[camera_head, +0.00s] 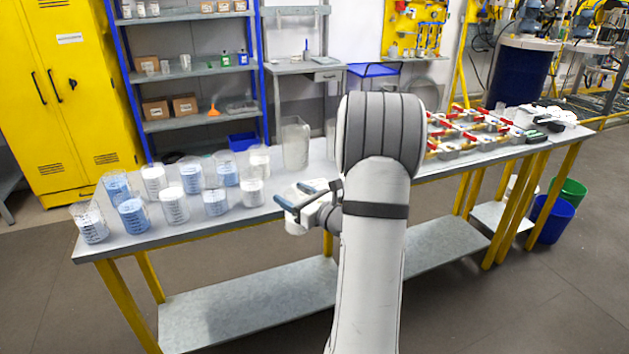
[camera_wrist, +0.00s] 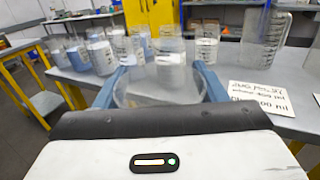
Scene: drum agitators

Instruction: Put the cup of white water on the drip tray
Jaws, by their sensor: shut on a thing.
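My gripper (camera_head: 288,192) is over the near edge of the table, just right of the row of cups. In the wrist view its blue fingers (camera_wrist: 158,85) are shut on a clear round cup (camera_wrist: 158,93). White shows at the far side of this cup, but overlap with the cups behind leaves its contents hard to tell. Several clear cups stand on the table, some with white water (camera_head: 173,210) and some with blue water (camera_head: 132,215). I cannot make out the drip tray for certain in either view.
A tall clear pitcher (camera_head: 295,145) stands at the table's back, and also in the wrist view (camera_wrist: 265,42). A white card (camera_wrist: 262,96) with writing is right of the held cup. Grey fixtures with red handles (camera_head: 470,130) occupy the table's right part.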

